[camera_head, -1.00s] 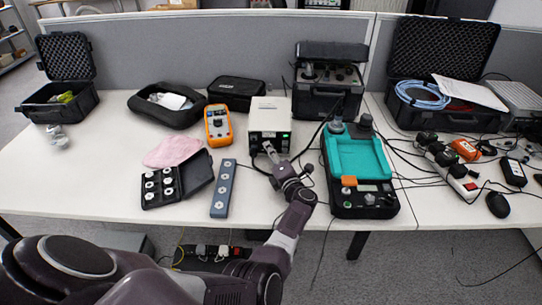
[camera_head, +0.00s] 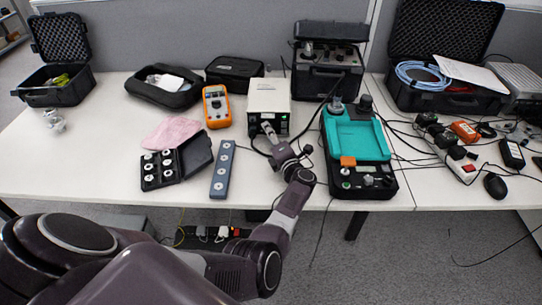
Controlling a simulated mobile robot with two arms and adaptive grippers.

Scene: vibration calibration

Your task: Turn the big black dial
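A white box-shaped instrument (camera_head: 268,96) stands near the middle of the table, with a dark front panel facing me. My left gripper (camera_head: 268,129) is right at this front panel, small in the picture. Its fingers cover part of the panel, so I cannot tell whether they touch or grip a dial there. A black knob (camera_head: 365,103) stands on the back right of the teal and black device (camera_head: 358,146), to the right of my gripper. My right gripper is out of view.
An orange multimeter (camera_head: 216,107) stands left of the instrument. A grey strip (camera_head: 223,170) and an open black case of weights (camera_head: 161,184) lie nearer. Black cables run between the instrument and the teal device. The left of the table is mostly clear.

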